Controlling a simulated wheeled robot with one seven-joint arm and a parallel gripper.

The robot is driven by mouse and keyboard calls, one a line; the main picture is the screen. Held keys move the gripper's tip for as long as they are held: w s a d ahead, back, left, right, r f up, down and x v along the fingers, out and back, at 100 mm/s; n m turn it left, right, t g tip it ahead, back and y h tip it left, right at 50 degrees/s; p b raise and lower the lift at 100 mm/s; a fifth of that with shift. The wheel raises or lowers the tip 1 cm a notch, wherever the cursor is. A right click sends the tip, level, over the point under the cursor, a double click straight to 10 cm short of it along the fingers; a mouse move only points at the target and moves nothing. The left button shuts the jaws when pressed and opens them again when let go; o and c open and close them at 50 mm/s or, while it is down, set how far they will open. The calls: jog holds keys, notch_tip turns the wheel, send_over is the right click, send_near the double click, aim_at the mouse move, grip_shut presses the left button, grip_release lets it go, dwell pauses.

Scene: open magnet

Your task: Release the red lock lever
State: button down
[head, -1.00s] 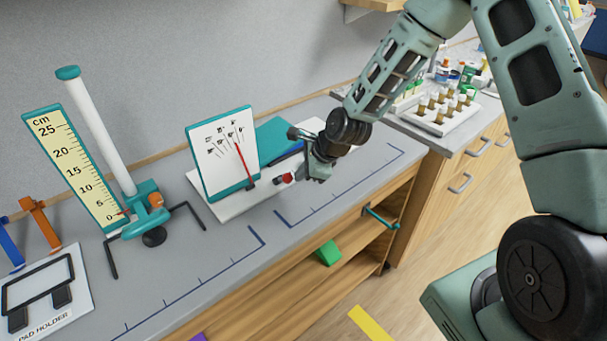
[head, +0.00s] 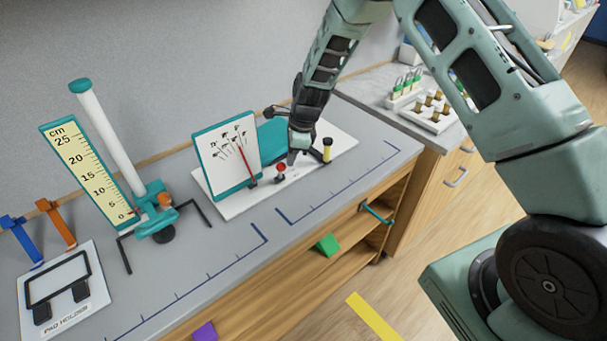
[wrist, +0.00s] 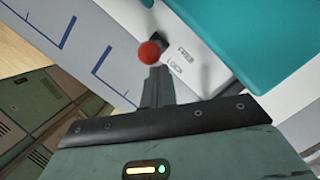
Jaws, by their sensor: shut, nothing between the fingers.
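The red lock lever shows as a red ball knob (head: 281,168) on a short dark stem, on the white base plate (head: 240,205) in front of the dial board. In the wrist view the red knob (wrist: 149,52) is just beyond my fingertips, beside printed labels that appear to read FREE and LOCK. My gripper (head: 293,158) is shut and empty, pointing down just right of the knob. In the wrist view its closed fingers (wrist: 156,80) appear very near the knob; I cannot tell whether they touch. The lever's stem is mostly hidden there.
The white board with a red pointer (head: 230,155) stands left of the lever. A yellow-and-black post (head: 327,150) stands close to the right of my gripper. A teal block (head: 272,135) lies behind. A ruler stand (head: 90,170) is farther left. The bench front is clear.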

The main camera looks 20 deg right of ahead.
jog(key=shift+w+a, duration=0.15)
jog(key=shift+a, duration=0.1)
jog(key=shift+r, duration=0.1)
jog(key=shift+r+p, duration=0.6)
jog(key=shift+r, duration=0.1)
jog(key=shift+d, duration=0.15)
jog(key=w+d+r+b, duration=0.1)
jog(key=d+r+b, duration=0.2)
jog(key=r, duration=0.7)
jog(key=shift+w+d+r, duration=0.15)
jog(key=shift+d, duration=0.85)
